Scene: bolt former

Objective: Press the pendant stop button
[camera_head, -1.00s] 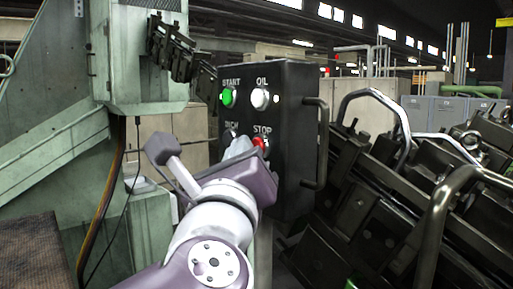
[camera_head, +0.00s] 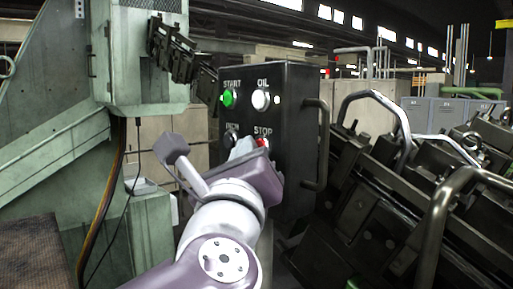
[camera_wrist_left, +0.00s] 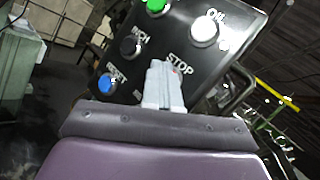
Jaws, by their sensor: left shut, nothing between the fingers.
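The black pendant box (camera_head: 292,120) stands at the centre of the head view with its button face toward my left arm. The red stop button (camera_head: 263,143) sits under the "STOP" label, partly covered by my gripper. In the left wrist view only a sliver of red (camera_wrist_left: 175,70) shows beside the fingertips. My left gripper (camera_head: 243,148) is shut and empty, its pale fingers (camera_wrist_left: 163,84) pointing at the stop button. The tips are at or very near the button; I cannot tell whether they touch it. My right gripper is not in view.
A green start button (camera_head: 229,98), a white oil button (camera_head: 261,100) and a dark inch button (camera_head: 231,135) share the face. A blue reset button (camera_wrist_left: 107,84) shows in the wrist view. A handle (camera_head: 323,145) is on the box's right side; dark machinery (camera_head: 400,200) lies beyond.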

